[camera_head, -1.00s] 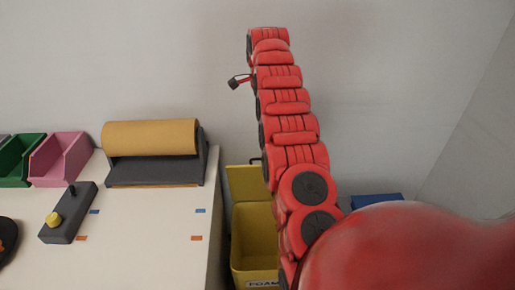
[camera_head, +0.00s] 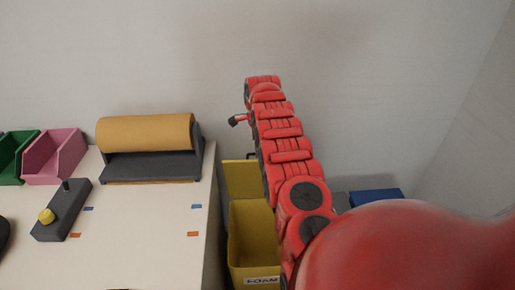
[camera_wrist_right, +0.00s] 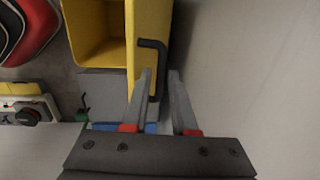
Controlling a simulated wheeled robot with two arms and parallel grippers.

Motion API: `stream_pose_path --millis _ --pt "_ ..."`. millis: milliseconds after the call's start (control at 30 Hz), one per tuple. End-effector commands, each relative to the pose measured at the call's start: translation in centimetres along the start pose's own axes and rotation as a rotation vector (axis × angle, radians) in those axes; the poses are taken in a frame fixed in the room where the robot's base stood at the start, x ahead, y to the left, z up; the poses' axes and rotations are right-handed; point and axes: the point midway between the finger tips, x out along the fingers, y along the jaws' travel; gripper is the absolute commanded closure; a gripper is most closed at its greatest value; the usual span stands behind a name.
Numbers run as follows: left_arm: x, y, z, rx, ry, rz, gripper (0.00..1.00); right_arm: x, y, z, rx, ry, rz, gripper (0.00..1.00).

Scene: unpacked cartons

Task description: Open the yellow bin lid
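The yellow bin (camera_head: 252,237) stands on the floor right of the table, with its mouth uncovered. Its yellow lid (camera_head: 240,178) stands raised at the back of the mouth. In the right wrist view the lid (camera_wrist_right: 148,25) appears beside the open bin (camera_wrist_right: 93,52), with a bent black handle (camera_wrist_right: 160,60) on it. My right gripper (camera_wrist_right: 162,85) is open; the handle's lower end is close to its left finger, and contact cannot be told. In the head view my right arm rises over the bin and its gripper is not distinguishable. My left gripper is not in view.
A white table (camera_head: 140,235) on the left holds a brown paper roll (camera_head: 146,132), a control box with a yellow button (camera_head: 62,210), and pink (camera_head: 55,155) and green (camera_head: 12,158) bins. A blue lid (camera_head: 376,197) shows right of my arm. The wall is close behind.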

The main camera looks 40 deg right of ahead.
Motion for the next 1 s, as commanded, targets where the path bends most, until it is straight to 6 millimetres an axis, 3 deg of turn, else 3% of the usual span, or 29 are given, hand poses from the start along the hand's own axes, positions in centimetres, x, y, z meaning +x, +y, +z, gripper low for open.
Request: stream_pose_path --millis 200,367,1000 --pt "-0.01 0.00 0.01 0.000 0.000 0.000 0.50 0.02 0.01 0.02 0.000 0.000 0.000 0.74" --pt "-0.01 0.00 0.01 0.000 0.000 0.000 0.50 0.01 0.01 0.03 -0.001 0.000 0.000 1.00" --pt "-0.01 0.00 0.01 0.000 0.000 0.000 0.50 -0.01 0.01 0.03 -0.001 0.000 0.000 1.00"
